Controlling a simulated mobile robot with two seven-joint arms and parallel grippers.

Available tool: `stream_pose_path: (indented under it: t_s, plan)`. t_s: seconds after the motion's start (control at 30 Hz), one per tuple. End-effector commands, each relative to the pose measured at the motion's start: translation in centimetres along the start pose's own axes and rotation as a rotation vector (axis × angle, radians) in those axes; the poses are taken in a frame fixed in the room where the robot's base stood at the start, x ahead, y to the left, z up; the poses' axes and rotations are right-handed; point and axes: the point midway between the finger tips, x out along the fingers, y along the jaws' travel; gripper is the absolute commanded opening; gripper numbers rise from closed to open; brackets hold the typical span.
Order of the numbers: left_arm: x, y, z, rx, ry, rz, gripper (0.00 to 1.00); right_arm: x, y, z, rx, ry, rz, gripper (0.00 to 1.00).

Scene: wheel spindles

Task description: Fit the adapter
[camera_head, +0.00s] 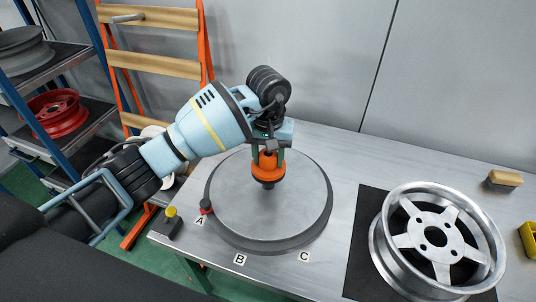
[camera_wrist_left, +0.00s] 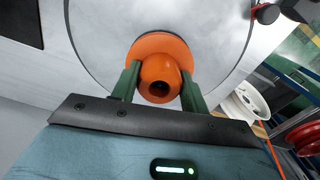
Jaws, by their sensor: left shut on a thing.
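My left gripper (camera_head: 268,158) is shut on an orange adapter (camera_head: 267,171), gripping it from above over the round grey disc (camera_head: 300,205) on the table. The adapter is flanged and stands roughly upright, near the middle of the disc. In the left wrist view the green fingers (camera_wrist_left: 160,88) stand on both sides of the adapter (camera_wrist_left: 155,48), which has a dark hole in its near end. Its lower tip looks dark; I cannot tell whether it touches the disc or a spindle beneath. My right gripper is not in view.
A silver wheel (camera_head: 383,257) lies on a black mat (camera_head: 361,228) at the right. A brush (camera_head: 504,179) and a yellow item (camera_head: 529,239) lie beyond it. Labels A, B and C edge the disc, with a red knob (camera_head: 206,206) near A. A shelf (camera_head: 75,160) holds wheels at left.

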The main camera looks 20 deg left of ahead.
Motion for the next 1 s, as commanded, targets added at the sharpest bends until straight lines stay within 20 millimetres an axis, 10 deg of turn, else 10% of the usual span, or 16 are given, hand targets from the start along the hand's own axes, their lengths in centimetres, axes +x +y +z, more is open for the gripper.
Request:
stream_pose_path:
  t_s: [0.33,0.37,0.5,1.0]
  plan:
    - [0.4,0.0,0.0,-0.001,0.000,-0.001,0.19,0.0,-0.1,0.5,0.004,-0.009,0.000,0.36]
    - [0.4,0.0,0.0,-0.001,0.000,-0.001,0.47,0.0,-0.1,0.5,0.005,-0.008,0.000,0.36]
    - [0.3,0.0,0.0,-0.001,0.001,-0.001,0.65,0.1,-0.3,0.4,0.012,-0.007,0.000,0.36]
    - [-1.7,0.0,-0.1,0.000,0.004,0.001,0.66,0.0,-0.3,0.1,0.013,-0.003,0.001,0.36]
